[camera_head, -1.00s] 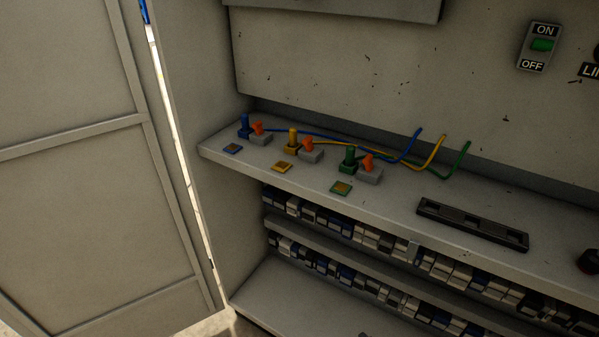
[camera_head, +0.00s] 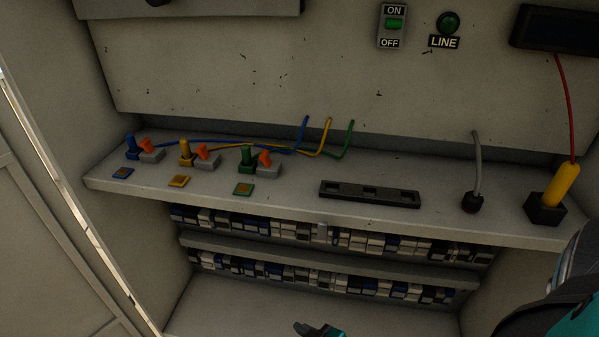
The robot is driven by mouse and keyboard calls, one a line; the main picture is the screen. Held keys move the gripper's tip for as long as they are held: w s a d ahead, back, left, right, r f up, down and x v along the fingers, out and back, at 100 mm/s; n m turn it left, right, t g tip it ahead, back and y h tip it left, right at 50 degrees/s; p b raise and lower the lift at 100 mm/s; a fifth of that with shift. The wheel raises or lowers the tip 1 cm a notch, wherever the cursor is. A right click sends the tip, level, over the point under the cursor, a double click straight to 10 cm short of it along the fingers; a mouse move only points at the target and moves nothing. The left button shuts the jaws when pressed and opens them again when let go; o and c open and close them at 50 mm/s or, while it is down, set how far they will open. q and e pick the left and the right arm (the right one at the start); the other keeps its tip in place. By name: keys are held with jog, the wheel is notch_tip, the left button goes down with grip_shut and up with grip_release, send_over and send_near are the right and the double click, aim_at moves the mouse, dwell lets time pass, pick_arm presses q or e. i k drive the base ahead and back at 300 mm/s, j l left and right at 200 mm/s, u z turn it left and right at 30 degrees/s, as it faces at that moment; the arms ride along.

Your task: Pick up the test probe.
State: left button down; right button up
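The test probe (camera_head: 563,184) has a yellow handle and a red lead rising from its top to a black box. It stands slightly tilted in a black holder (camera_head: 545,209) at the right end of the shelf. A dark and teal piece, which looks like the tip of my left gripper (camera_head: 320,330), shows at the bottom edge, well left of and nearer than the probe. Its fingers are mostly cut off. A teal and black part of my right arm fills the lower right corner, below the probe; no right fingers show.
The shelf (camera_head: 440,215) carries blue, yellow and green connectors with orange levers at left, a black slotted strip (camera_head: 369,194) and a dark round plug (camera_head: 471,203) on a grey cable. Terminal rows lie below. An ON/OFF switch (camera_head: 393,25) and green LINE lamp (camera_head: 448,23) are on the back panel.

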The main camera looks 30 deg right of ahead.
aim_at(567, 173)
jog(key=z, duration=2.5)
